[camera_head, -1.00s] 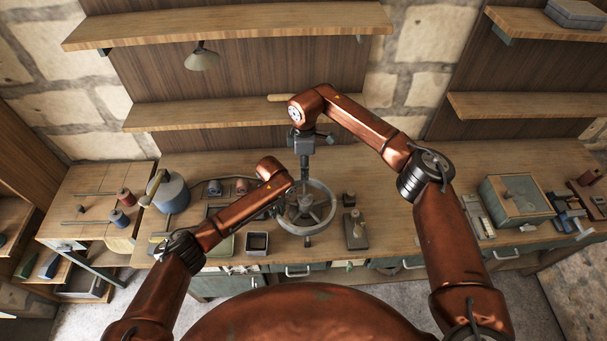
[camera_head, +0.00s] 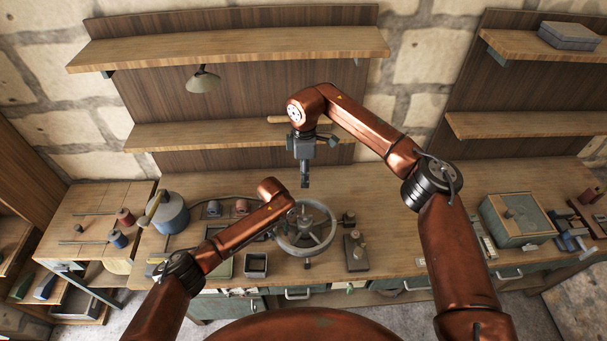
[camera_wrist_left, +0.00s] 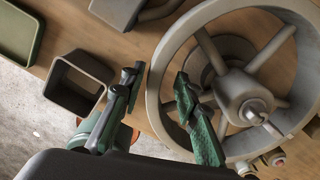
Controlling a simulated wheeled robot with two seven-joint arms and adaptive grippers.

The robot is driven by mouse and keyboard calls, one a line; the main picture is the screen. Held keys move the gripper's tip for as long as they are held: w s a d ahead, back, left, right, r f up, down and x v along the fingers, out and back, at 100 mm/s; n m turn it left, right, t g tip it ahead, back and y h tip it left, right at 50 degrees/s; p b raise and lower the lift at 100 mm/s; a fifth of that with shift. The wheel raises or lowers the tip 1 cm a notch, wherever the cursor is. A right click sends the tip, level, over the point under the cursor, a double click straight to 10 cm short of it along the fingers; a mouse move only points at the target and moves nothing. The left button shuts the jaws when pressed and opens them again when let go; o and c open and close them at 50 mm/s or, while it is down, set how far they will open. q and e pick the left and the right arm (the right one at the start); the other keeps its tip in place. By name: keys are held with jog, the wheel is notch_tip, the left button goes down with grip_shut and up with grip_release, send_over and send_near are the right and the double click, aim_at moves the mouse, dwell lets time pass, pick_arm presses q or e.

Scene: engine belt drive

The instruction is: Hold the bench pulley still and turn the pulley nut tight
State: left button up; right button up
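The bench pulley (camera_head: 331,231) is a grey spoked wheel lying flat over the bench. It also shows large in the left wrist view (camera_wrist_left: 156,88). The pulley nut (camera_wrist_left: 254,112) seems to be the small metal piece at its hub. My left gripper (camera_wrist_left: 157,88) is open, its green-padded fingers on either side of the near rim, one outside and one over the opening; contact is not clear. In the head view the left forearm hides its fingers. My right gripper (camera_head: 305,184) points down above the pulley's far side, apart from the hub. Its fingers are too small to read.
A small open box (camera_head: 256,264) stands left of the pulley. A dark block with a knob (camera_head: 356,254) stands to its right. A blue-grey can (camera_head: 170,214) is at the bench's left. A green case (camera_head: 515,219) is at the right. A shelf (camera_head: 200,135) runs behind.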

pick_arm(q)
jog(key=shift+o, duration=0.4)
jog(key=shift+a, duration=0.3)
notch_tip(320, 180, up, 7)
jog(key=p, duration=0.6)
jog(key=shift+p, duration=0.3)
notch_tip(320, 180, up, 12)
jog(key=shift+f, duration=0.1)
